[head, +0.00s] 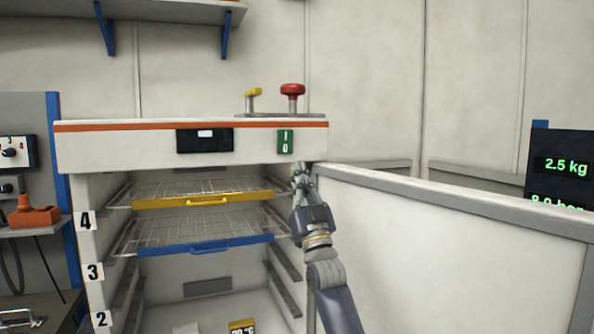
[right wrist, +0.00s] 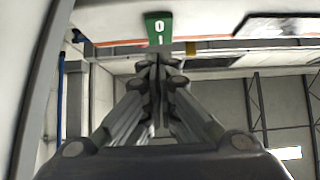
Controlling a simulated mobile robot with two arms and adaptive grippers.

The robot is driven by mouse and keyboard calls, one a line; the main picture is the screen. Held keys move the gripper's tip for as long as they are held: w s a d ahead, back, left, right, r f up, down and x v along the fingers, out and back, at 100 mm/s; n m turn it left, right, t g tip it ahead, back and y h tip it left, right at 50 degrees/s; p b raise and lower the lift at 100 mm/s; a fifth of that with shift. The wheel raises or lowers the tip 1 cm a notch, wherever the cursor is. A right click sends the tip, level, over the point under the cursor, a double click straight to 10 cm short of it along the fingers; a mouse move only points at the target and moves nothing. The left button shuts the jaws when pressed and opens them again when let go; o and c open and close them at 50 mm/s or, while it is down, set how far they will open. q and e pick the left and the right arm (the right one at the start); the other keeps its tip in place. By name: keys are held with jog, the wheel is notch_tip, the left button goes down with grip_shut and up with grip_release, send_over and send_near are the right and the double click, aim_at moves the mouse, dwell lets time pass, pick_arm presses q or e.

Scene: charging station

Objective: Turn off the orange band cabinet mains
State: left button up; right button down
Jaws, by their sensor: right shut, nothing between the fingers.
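The white cabinet with an orange band (head: 110,126) stands in the middle of the head view with its front open. A green rocker switch (head: 285,141) marked I above 0 is on the right of its top panel. The switch also shows in the right wrist view (right wrist: 158,29), upside down. My right gripper (head: 300,166) is shut and empty, just below and slightly right of the switch. In the right wrist view its fingertips (right wrist: 157,62) point up at the switch's edge; I cannot tell if they touch it. My left gripper is not in view.
A black display (head: 205,139) sits left of the switch. Inside are a yellow-front rack (head: 200,201) and a blue-front rack (head: 200,246). The open white door (head: 450,250) stands right of my arm. A red knob (head: 292,90) and a yellow lever (head: 253,92) are on top.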

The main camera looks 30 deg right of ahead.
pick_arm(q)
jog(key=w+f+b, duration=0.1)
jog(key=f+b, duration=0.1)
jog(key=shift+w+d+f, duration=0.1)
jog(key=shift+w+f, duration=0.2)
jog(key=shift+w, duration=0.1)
pick_arm(e)
jog(key=d+v, duration=0.1)
jog(key=v, duration=0.5)
jog(key=shift+w+a+f, duration=0.2)
jog(key=shift+a+f, duration=0.25)
